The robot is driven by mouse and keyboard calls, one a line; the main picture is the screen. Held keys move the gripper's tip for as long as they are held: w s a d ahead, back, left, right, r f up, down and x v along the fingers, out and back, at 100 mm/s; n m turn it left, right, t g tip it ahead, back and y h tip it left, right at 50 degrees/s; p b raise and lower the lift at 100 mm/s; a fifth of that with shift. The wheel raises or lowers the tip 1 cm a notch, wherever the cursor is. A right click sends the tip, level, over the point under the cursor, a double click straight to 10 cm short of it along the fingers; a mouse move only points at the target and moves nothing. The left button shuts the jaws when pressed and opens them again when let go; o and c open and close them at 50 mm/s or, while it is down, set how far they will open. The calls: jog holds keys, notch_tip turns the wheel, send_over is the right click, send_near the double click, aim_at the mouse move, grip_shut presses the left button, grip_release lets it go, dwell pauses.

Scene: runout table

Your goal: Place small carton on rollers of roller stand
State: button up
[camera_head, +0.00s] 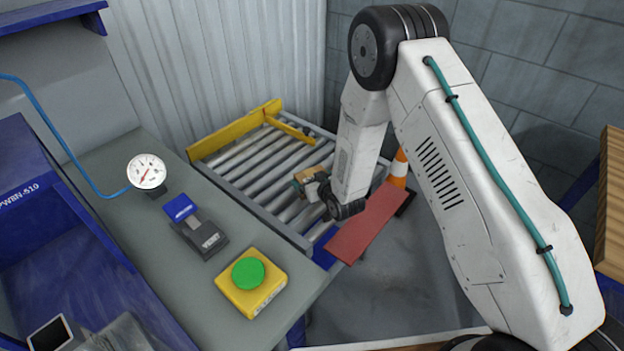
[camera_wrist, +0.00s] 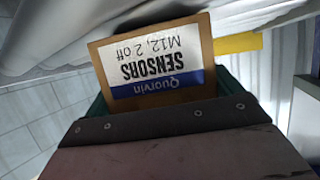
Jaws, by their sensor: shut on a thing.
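The small carton (camera_head: 303,176) is brown cardboard and shows over the right part of the rollers in the head view. In the wrist view the carton (camera_wrist: 160,50) fills the upper middle, its white and blue "SENSORS" label upside down. My gripper (camera_head: 312,182) is shut on the carton; the jaws are small and partly hidden by the wrist in the head view. The roller stand has grey metal rollers (camera_head: 250,165), bare to the left of the carton. I cannot tell whether the carton touches the rollers.
Yellow rails (camera_head: 233,130) edge the rollers' far end. A red plate (camera_head: 368,225) lies right of the stand, near an orange cone (camera_head: 399,168). The grey bench at left carries a green button on a yellow box (camera_head: 250,282), a gauge (camera_head: 147,171) and a dark device (camera_head: 200,235).

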jog(key=shift+f, duration=0.1)
jog(key=o, duration=0.8)
jog(key=shift+c, duration=0.2)
jog(key=shift+s+r, duration=0.2)
jog(key=v, duration=1.1)
jog(key=shift+s+r, duration=0.2)
jog(key=shift+s, duration=0.05)
jog(key=shift+d, duration=0.15)
